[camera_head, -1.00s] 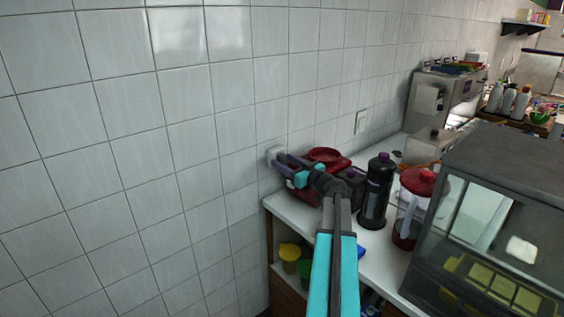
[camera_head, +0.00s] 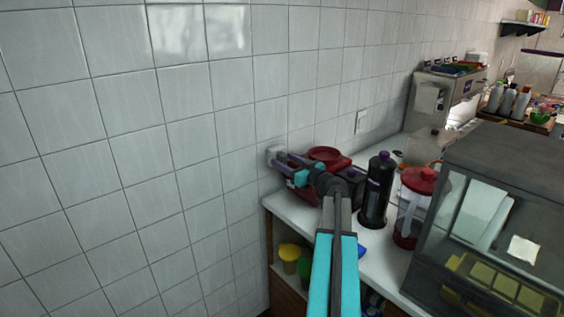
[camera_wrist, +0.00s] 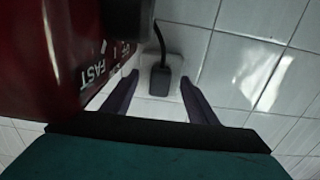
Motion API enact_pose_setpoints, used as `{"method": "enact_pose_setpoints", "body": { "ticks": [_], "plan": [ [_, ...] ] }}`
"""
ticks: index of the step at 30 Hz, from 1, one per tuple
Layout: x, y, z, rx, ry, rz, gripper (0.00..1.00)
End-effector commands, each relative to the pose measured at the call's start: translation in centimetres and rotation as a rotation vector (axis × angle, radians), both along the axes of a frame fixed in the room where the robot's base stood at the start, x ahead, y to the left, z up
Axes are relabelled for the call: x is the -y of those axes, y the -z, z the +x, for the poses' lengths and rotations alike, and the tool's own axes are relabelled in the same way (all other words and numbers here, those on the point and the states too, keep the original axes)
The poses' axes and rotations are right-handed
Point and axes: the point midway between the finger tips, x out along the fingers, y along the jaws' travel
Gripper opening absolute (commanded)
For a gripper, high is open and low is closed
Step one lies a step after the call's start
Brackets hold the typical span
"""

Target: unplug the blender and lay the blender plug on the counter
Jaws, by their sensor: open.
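The black blender plug (camera_wrist: 160,80) sits at the white wall outlet (camera_wrist: 152,108), with its dark cord rising from it in the wrist view. My gripper (camera_wrist: 160,98) is open, one finger on each side of the plug, and the fingers look apart from it. In the head view my gripper (camera_head: 277,160) reaches to the outlet at the wall, and the plug cannot be made out there. A dark red appliance (camera_wrist: 50,60) marked FAST, seemingly the blender base, fills the left of the wrist view. In the head view this red appliance (camera_head: 327,155) stands on the white counter (camera_head: 280,208).
A dark bottle (camera_head: 376,195) and a red-lidded clear jug (camera_head: 414,205) stand right of my arm. A glass display case (camera_head: 490,220) takes up the right. Yellow and green cups (camera_head: 289,257) sit on the shelf below. The tiled wall (camera_head: 130,150) is bare at left.

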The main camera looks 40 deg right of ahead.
Motion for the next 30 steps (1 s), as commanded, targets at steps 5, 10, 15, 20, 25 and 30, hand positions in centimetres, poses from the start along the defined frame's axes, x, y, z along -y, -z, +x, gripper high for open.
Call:
{"method": "enact_pose_setpoints", "body": {
  "ticks": [5, 10, 15, 20, 25, 30],
  "plan": [
    [0.00, 0.07, 0.00, 0.000, 0.000, -0.001, 0.53],
    [0.00, 0.02, 0.00, 0.000, 0.000, -0.001, 0.53],
    [0.00, -0.03, 0.00, 0.000, 0.000, -0.001, 0.53],
    [0.00, -0.03, 0.00, 0.000, 0.000, -0.001, 0.51],
    [0.00, -0.03, -0.01, 0.000, 0.000, 0.000, 0.23],
    [0.00, -0.02, -0.01, 0.000, 0.000, 0.000, 0.00]
  ]
}}
